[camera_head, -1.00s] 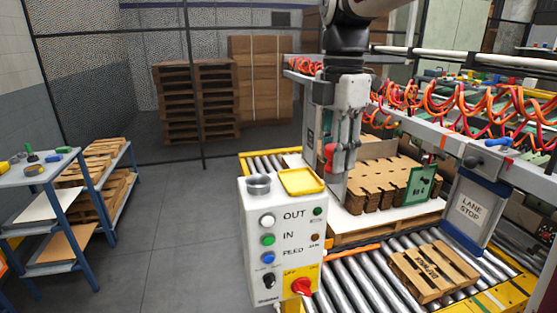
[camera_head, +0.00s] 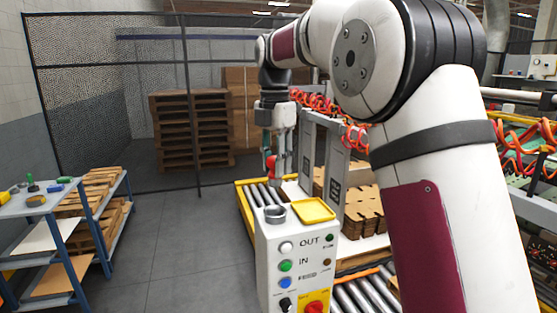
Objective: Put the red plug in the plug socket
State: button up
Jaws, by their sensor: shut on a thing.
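The red plug (camera_head: 272,168) is held between the fingertips of my gripper (camera_head: 278,158), which is shut on it. The plug hangs in the air above the control box. The plug socket, a grey round cup (camera_head: 275,213), stands on the left part of the top of the white control box (camera_head: 284,262). In the picture the plug is almost straight above the socket, with a clear gap between them. I cannot tell how far behind the socket it is. The plug's lower end is hard to make out.
A yellow tray (camera_head: 313,210) sits beside the socket on the box top. A red knob (camera_head: 315,308) and several buttons are on the box front. Rollers (camera_head: 262,196) and brown stacked blanks (camera_head: 365,208) lie behind. My arm covers much of the right side.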

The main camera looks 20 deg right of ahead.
jog(key=shift+f+p, duration=0.35)
jog(key=shift+f, duration=2.9)
jog(key=shift+f, duration=1.2)
jog(key=o, duration=1.3)
jog(key=shift+r, duration=0.1)
